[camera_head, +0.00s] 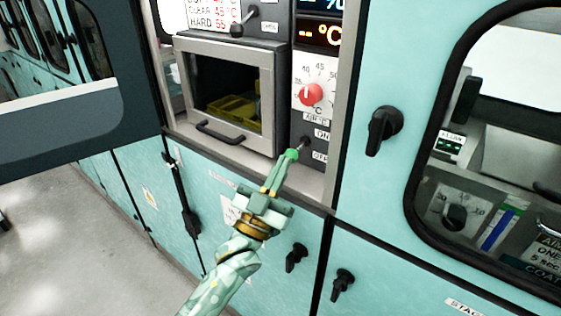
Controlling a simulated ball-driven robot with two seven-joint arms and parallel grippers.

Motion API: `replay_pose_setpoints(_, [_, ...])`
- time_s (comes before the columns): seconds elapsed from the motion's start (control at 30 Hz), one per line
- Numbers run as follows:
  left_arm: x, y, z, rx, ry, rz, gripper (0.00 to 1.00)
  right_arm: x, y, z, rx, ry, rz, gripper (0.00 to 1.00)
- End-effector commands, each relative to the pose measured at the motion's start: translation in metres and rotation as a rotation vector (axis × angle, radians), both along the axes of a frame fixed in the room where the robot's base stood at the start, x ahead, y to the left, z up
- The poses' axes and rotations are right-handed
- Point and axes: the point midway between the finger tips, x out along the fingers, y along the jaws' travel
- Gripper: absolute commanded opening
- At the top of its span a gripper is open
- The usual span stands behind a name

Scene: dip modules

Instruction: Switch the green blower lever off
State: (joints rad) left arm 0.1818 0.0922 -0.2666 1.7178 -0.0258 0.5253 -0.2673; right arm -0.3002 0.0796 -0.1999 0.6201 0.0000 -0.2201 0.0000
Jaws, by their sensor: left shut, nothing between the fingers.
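The green blower lever (291,154) has a bright green knob on a short stem. It sits on the dark panel strip below the red dial, beside an upper ON label (322,134) and a lower OFF label (320,156). The knob points out and slightly down; I cannot tell exactly which position it is in. My left gripper (283,166) is shut and empty, its fingertips right at the knob from below. They look to touch it, but the overlap hides the contact. My right gripper is not in view.
The red temperature dial (311,94) is just above the lever. Left of it is a framed chamber (227,140) with a bar handle and a yellow tray (235,110) inside. A ledge (306,183) runs below the lever. Black cabinet handles (383,130) protrude at right.

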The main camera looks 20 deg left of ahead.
Motion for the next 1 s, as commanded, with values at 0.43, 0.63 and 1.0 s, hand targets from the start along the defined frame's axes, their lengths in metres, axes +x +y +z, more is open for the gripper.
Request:
replay_pose_setpoints(0.43, [0.009, -0.003, -0.027, 0.002, 0.002, 0.002, 0.00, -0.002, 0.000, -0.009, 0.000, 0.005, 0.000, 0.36])
replay_pose_setpoints(0.63, [0.011, -0.004, -0.032, 0.003, 0.003, 0.001, 0.00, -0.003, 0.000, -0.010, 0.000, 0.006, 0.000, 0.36])
replay_pose_setpoints(1.0, [0.012, -0.004, -0.034, 0.004, 0.007, 0.002, 0.00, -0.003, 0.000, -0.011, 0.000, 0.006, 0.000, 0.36])
